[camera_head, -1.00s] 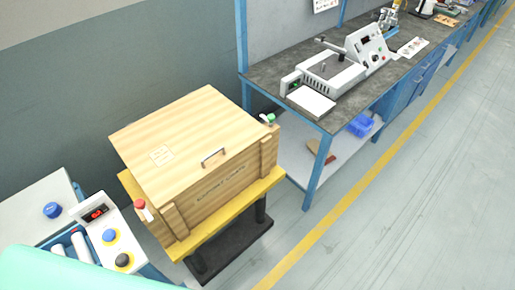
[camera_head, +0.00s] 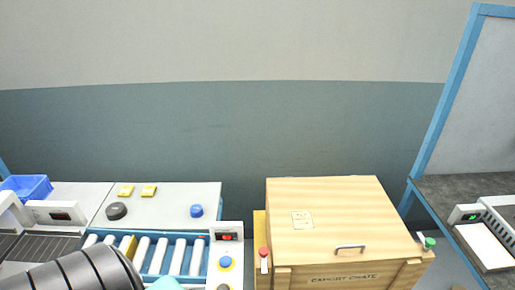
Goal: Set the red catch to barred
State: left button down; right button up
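The red catch (camera_head: 264,257) is a small red-topped piece on a pale plate at the left front side of the wooden crate (camera_head: 335,222). A green catch (camera_head: 428,243) sits at the crate's right side. The crate's lid is down, with a metal handle (camera_head: 350,248) near its front edge. The catch's exact setting is too small to tell. Neither of my grippers shows in the head view.
A roller conveyor (camera_head: 160,256) with a small control panel (camera_head: 227,258) stands left of the crate. A blue bin (camera_head: 28,187) is at far left. A grey workbench (camera_head: 465,186) with a white device (camera_head: 485,245) stands at right. A plain wall is behind.

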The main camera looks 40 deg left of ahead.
aim_at(263, 251)
jog(key=u, duration=1.2)
